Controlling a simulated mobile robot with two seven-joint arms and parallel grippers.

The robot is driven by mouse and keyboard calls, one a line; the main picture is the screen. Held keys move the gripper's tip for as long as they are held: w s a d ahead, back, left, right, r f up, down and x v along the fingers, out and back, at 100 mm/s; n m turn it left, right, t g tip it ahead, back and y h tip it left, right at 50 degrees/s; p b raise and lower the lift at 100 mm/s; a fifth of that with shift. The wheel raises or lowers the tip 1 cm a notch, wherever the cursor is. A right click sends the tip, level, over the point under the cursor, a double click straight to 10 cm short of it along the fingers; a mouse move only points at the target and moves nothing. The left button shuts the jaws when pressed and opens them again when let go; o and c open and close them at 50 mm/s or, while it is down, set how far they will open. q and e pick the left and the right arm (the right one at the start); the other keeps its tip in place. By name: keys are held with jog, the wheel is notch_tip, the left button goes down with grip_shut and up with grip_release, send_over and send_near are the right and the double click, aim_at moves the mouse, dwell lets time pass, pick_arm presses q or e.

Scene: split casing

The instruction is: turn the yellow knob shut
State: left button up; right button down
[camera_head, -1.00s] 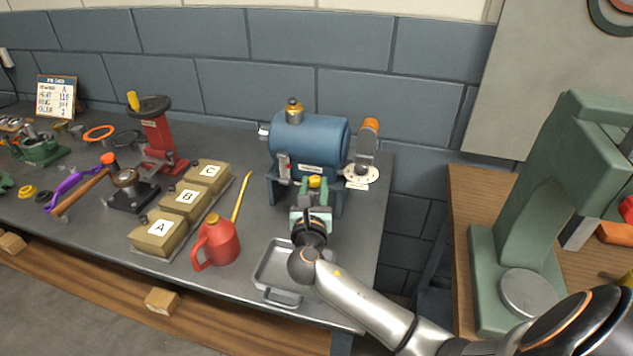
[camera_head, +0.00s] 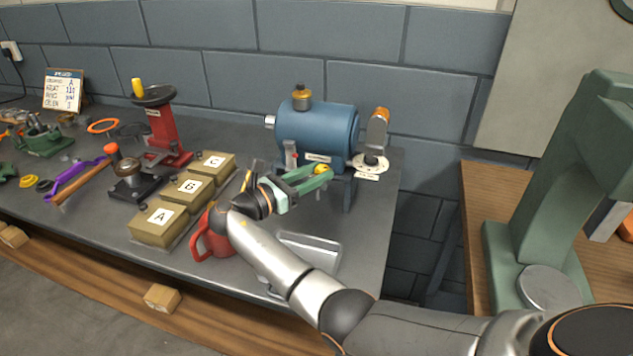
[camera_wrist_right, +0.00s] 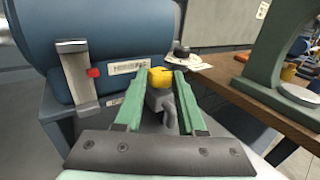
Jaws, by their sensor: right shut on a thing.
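The yellow knob (camera_head: 322,170) sits low on the front of the blue cylindrical casing (camera_head: 318,135). In the right wrist view the knob (camera_wrist_right: 161,77) is on top of a small grey fitting. My right gripper (camera_head: 318,176) has reached it from the left, and its green fingers lie on either side of the knob. In the right wrist view the fingers of my right gripper (camera_wrist_right: 158,84) are shut on the knob. My left gripper is not in view.
A grey tray (camera_head: 333,251) lies below my right arm. A red oil can (camera_head: 203,240) is partly hidden behind that arm. A lever with an orange end (camera_head: 381,115) stands right of the casing.

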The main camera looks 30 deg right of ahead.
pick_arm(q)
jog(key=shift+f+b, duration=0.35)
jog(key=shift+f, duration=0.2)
pick_arm(e)
jog(key=shift+m+g, duration=0.4)
jog(key=shift+g, duration=0.3)
jog(key=c, duration=0.8)
grip_release()
pick_arm(q)
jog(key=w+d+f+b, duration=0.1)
jog(key=b, duration=0.2)
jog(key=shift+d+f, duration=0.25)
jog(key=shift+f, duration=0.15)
pick_arm(e)
jog(key=a, duration=1.2)
jog(key=shift+s+a, duration=0.2)
jog(key=shift+s, duration=0.15)
